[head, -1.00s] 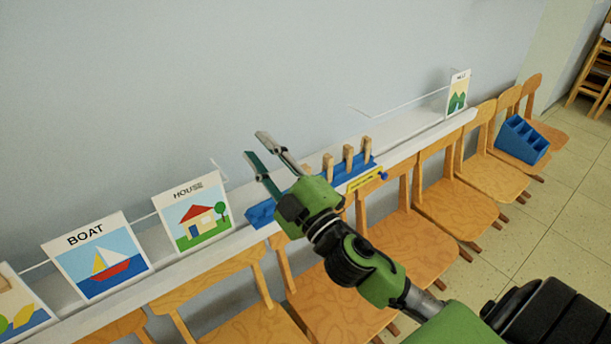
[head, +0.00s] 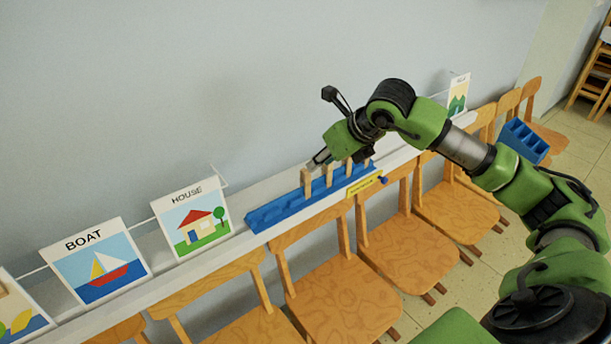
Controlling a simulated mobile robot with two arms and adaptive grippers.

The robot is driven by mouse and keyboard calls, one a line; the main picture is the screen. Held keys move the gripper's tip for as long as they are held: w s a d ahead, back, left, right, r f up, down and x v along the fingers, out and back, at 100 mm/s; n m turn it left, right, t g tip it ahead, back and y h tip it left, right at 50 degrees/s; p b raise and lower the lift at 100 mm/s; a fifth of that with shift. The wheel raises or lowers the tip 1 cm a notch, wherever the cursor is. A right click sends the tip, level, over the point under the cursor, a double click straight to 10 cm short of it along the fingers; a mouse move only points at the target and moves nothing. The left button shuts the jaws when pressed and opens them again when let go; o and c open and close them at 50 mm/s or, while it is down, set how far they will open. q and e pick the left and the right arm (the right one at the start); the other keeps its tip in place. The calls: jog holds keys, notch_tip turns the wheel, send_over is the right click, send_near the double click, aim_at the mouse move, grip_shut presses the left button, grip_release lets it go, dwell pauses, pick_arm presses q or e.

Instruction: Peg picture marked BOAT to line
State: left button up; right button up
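The picture marked BOAT (head: 97,262), a white card with a sailboat, leans upright on the white ledge at the left. A thin white line (head: 32,271) shows at its left edge; whether the card touches it I cannot tell. Wooden pegs stand in a blue rack (head: 275,215) on the ledge; the leftmost peg (head: 307,184) is at the tips of my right gripper (head: 317,161). The gripper points down-left at the top of this peg. I cannot tell whether its fingers are closed on it. My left gripper is out of view.
The HOUSE picture (head: 191,220) stands between BOAT and the rack. Another card (head: 20,312) is cut off at the left, and one (head: 458,95) stands at the far right end. Wooden chairs (head: 345,298) line the ledge front. A blue compartment box (head: 524,141) sits on a far chair.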

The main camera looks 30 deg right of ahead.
aim_at(308, 173)
jog(key=x, duration=0.3)
jog(key=b+x, duration=0.1)
jog(key=x, duration=0.3)
jog(key=shift+d+f, duration=0.25)
jog(key=b+x, duration=0.2)
jog(key=x, duration=0.2)
jog(key=shift+w+f+b, duration=0.25)
jog(key=shift+b, duration=0.1)
grip_shut()
jog(key=shift+r, duration=0.1)
